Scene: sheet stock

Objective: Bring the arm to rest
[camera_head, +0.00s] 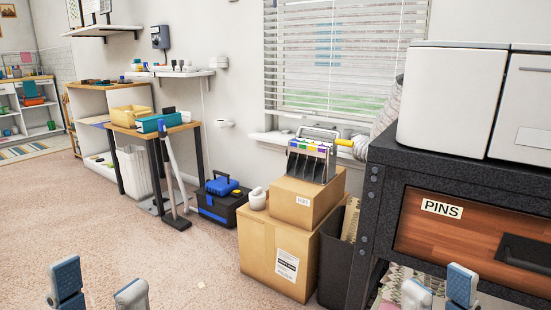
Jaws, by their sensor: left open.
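My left gripper (98,287) shows at the bottom left edge, with only its two blue-grey fingertips in view. The fingertips are apart with carpet between them, so it is open and empty. My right gripper (439,291) shows at the bottom right, in front of the dark cabinet. Its two fingertips are also apart, with nothing visible between them. The rest of both arms is below the frame.
A dark cabinet (377,195) with a wooden drawer marked PINS (470,240) stands at right, a white machine (452,105) on top. Stacked cardboard boxes (262,248) stand left of it, near a blue toolbox (222,186). The carpet (110,235) at left is mostly clear.

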